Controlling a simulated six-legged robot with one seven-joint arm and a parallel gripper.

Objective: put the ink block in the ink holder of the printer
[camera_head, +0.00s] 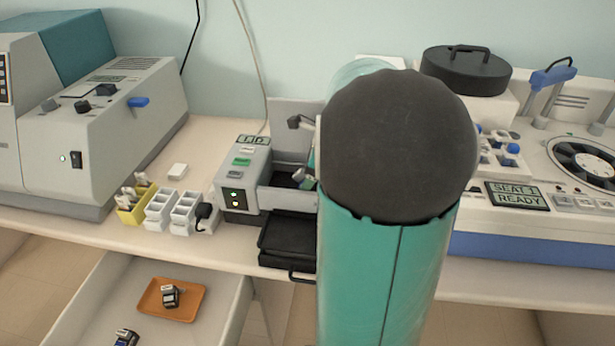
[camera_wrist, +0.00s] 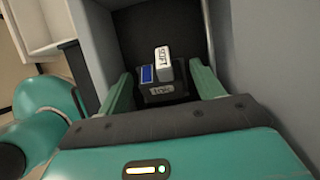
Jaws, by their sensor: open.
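In the wrist view my gripper (camera_wrist: 161,72) is open, with its green fingers on either side of a small block (camera_wrist: 165,94). The block is dark, with a blue patch, a white piece on top with lettering and a label on the near face; it appears to be the ink block. It sits in a dark recess between grey walls; I cannot tell whether the fingers touch it. In the head view the grey machine with a small display, apparently the printer (camera_head: 240,178), stands mid-table. My arm hides its right part, the block and most of the gripper.
An open drawer (camera_head: 222,312) below holds an orange tray (camera_head: 152,308) with a dark block (camera_head: 170,296), and another block (camera_head: 125,338). White racks (camera_head: 160,208) and a yellow rack (camera_head: 135,212) stand left of the grey machine. A black tray (camera_head: 288,238) projects at its front.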

